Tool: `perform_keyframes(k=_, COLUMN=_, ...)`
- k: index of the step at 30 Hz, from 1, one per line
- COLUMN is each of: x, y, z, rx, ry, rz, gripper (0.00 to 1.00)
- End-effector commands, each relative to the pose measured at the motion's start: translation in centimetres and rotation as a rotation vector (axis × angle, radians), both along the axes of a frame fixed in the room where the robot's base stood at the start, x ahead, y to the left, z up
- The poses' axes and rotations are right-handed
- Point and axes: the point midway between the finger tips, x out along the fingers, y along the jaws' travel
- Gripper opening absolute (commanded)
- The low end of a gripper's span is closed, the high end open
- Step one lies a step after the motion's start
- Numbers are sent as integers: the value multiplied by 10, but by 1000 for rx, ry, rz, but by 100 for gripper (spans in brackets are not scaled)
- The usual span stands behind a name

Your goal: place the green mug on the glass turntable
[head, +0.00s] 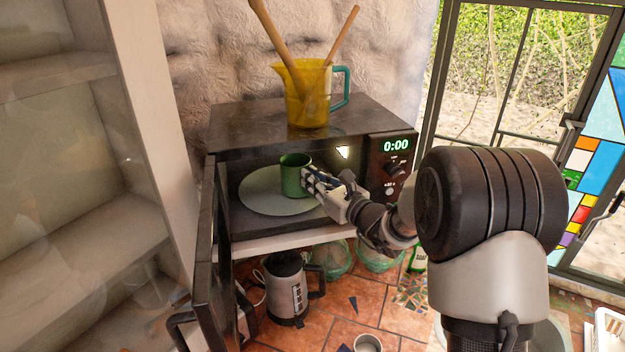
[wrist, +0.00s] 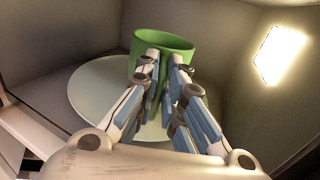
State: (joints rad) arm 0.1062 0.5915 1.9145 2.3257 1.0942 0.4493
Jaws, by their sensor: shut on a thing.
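The green mug (head: 292,176) is upright inside the open microwave, over the right part of the glass turntable (head: 258,198). My gripper (head: 310,184) reaches in from the right and is shut on the mug's near side. In the wrist view the green mug (wrist: 150,42) sits just beyond the fingertips of my gripper (wrist: 163,62), with the glass turntable (wrist: 88,92) below and to the left. The fingers hide the lower part of the mug, so I cannot tell whether its base touches the glass.
The microwave (head: 225,140) has its door (head: 208,255) swung open at the left. A yellow pitcher (head: 307,95) with wooden utensils stands on top. A kettle (head: 286,290) and glass bowls (head: 380,256) are below the microwave. The left part of the turntable is bare.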

Motion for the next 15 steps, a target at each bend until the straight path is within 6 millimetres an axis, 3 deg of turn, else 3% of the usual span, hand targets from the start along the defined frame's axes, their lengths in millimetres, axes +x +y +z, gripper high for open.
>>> perform_keyframes(k=15, x=4, y=1, z=-8, rx=2, ry=-7, rz=0, gripper=0)
